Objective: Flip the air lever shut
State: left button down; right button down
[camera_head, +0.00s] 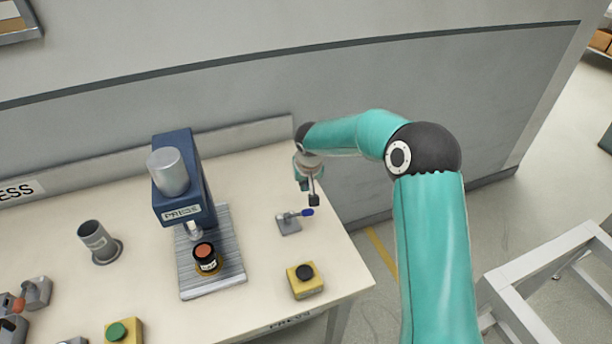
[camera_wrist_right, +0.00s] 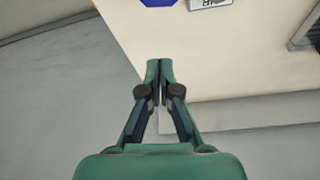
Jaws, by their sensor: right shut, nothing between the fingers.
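The air lever stands near the right end of the table, with a grey base (camera_head: 288,225) and a blue handle (camera_head: 307,212) pointing right towards the table's edge. My left gripper is not in view.
A blue press (camera_head: 184,180) stands left of the lever, with a black and orange part (camera_head: 206,258) on its ribbed plate (camera_head: 213,285). A yellow box with a black button (camera_head: 305,281) sits in front of the lever. A wall (camera_head: 230,95) rises behind the table.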

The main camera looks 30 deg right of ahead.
jog(key=x, duration=0.4)
jog(key=shift+p, duration=0.4)
jog(key=s, duration=0.1)
jog(key=s+a, duration=0.1)
jog(key=shift+s+f, duration=0.2)
jog(key=shift+s, duration=0.15)
jog(key=shift+s+a+f, duration=0.15)
jog(key=shift+s+a, duration=0.1)
jog(key=shift+s, duration=0.2)
jog(key=shift+s+f+b, duration=0.1)
jog(key=shift+f+b, duration=0.05)
jog(key=shift+b, duration=0.4)
jog(key=shift+m, duration=0.3)
